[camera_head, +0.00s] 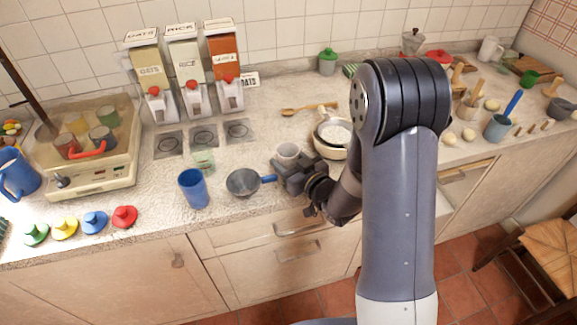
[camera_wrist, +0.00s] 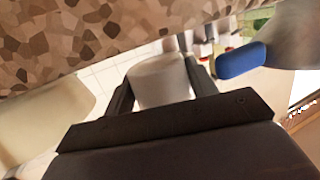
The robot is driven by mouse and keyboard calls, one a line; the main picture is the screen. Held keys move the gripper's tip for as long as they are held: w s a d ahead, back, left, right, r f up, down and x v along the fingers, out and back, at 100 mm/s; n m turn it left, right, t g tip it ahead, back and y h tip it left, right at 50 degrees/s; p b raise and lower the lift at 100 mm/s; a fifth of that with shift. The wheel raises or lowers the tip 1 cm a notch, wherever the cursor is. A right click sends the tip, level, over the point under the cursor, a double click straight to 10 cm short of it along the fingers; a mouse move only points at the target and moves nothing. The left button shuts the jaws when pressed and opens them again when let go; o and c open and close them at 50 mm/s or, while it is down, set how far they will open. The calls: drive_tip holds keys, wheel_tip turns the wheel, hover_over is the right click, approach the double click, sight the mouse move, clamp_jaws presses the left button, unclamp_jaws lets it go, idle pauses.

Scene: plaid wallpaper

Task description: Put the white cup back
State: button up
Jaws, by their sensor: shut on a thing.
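The white cup (camera_head: 288,152) is at the middle of the counter in the head view, just beyond my gripper (camera_head: 287,164). In the wrist view the white cup (camera_wrist: 160,84) sits between the two dark fingers of my gripper (camera_wrist: 160,92), which are shut on its sides. The cup's lower part is hidden by the gripper in the head view. I cannot tell whether it touches the counter.
A grey pan (camera_head: 243,182) with a blue handle (camera_wrist: 240,60) is close on the left. A cream bowl (camera_head: 331,150) stands close on the right. A blue cup (camera_head: 194,188) and a greenish glass (camera_head: 203,161) stand farther left. Dispensers (camera_head: 188,65) line the back wall.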

drive_tip(key=shift+f, duration=1.2)
drive_tip(key=shift+f, duration=0.2)
drive_tip(key=o, duration=0.8)
drive_tip(key=shift+c, duration=0.2)
drive_tip(key=shift+r, duration=0.1)
drive_tip(key=shift+r, duration=0.15)
drive_tip(key=b+v, duration=0.2)
drive_tip(key=v, duration=1)
drive_tip(key=shift+d, duration=0.1)
